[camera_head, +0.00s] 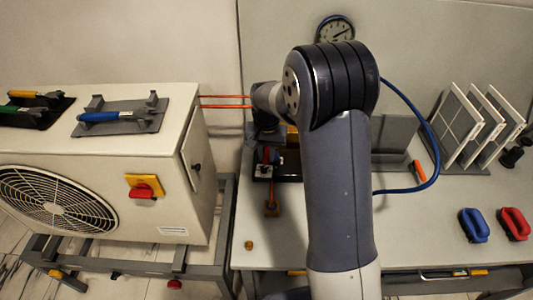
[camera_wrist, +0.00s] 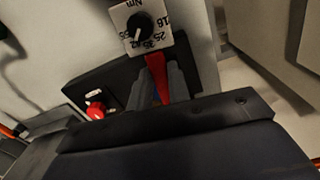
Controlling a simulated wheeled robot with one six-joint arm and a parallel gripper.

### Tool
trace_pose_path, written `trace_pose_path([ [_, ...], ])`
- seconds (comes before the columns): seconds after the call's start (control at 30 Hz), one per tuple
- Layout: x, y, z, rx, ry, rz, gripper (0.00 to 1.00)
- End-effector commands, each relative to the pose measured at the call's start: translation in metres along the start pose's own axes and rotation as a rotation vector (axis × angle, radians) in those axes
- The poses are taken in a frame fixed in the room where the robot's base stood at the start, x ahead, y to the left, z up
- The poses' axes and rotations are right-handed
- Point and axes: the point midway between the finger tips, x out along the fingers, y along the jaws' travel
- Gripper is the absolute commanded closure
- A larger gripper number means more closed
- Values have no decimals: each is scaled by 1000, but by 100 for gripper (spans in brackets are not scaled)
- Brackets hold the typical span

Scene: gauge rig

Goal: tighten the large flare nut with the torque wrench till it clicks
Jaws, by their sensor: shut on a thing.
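My gripper shows in the wrist view (camera_wrist: 165,85) with its grey fingers shut on a red bar, which I take to be the torque wrench (camera_wrist: 155,68). I cannot make out the large flare nut; my arm hides part of this area.
An outdoor unit (camera_head: 140,160) stands left, with orange pipes (camera_head: 225,101) reaching toward the bench (camera_head: 440,235). A gauge (camera_head: 335,29), a blue hose (camera_head: 432,150), and a rack of panels (camera_head: 470,130) are behind and right. Blue (camera_head: 473,225) and red (camera_head: 514,223) handled items lie right. A red knob (camera_wrist: 96,111) shows near the fingers.

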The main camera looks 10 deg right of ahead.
Motion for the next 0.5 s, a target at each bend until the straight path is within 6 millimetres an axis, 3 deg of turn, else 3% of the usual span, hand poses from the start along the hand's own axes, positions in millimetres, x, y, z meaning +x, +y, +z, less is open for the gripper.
trace_pose_path([
  [0.5, -1, 0, -11, 0, 1, 0, 100],
])
